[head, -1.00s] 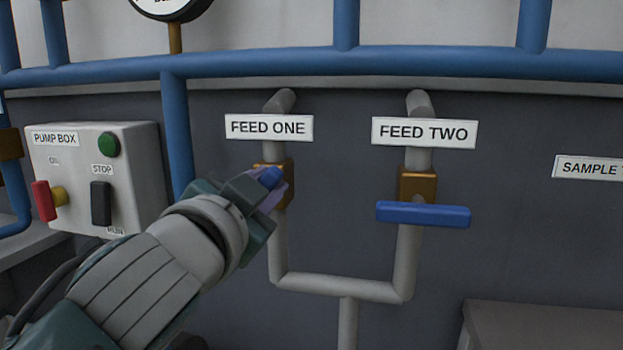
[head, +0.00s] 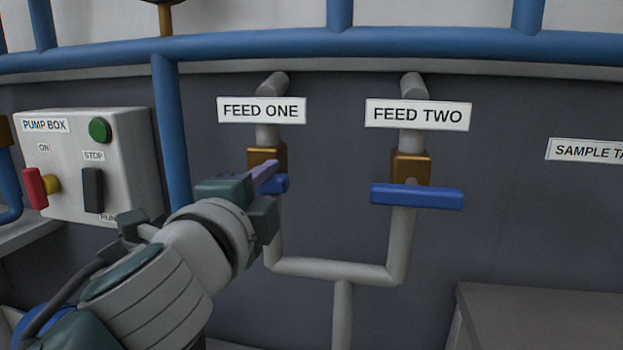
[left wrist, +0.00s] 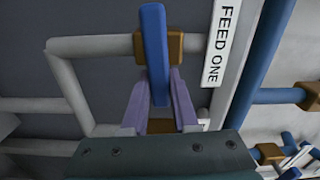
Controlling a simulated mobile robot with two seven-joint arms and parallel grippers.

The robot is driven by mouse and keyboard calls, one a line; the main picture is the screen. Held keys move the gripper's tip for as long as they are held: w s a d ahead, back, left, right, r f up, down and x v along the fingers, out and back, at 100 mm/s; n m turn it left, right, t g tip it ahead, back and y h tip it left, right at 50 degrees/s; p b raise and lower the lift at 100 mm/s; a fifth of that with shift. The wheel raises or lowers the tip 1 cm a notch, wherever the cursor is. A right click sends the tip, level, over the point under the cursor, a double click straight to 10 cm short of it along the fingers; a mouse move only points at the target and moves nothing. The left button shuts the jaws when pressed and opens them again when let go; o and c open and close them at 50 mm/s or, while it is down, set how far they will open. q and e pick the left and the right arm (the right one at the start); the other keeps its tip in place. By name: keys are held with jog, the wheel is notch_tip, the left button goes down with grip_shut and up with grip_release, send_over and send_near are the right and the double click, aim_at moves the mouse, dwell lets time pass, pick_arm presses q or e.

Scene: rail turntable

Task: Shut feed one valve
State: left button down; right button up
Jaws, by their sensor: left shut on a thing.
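The feed one valve has a brass body (head: 267,160) on a grey pipe below the FEED ONE label (head: 261,110). Its blue handle (head: 278,184) is partly hidden by my left gripper (head: 264,178). In the left wrist view the handle (left wrist: 154,45) lies across the pipe, with its near end between the purple fingers. My left gripper (left wrist: 156,88) is shut on the handle. My right gripper is not in view.
The feed two valve's blue handle (head: 416,196) lies crosswise to its pipe, to the right. A pump box (head: 88,165) with a red lever, a black switch and a green button is at the left. Blue pipes (head: 300,47) run above, and a grey box (head: 540,315) stands low at the right.

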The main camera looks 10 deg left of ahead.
pick_arm(q)
jog(key=shift+f+m, duration=0.15)
jog(key=shift+m, duration=0.45)
jog(key=c, duration=0.7)
grip_release()
jog(key=shift+s, duration=0.5)
jog(key=s, duration=0.9)
jog(key=shift+a, duration=0.15)
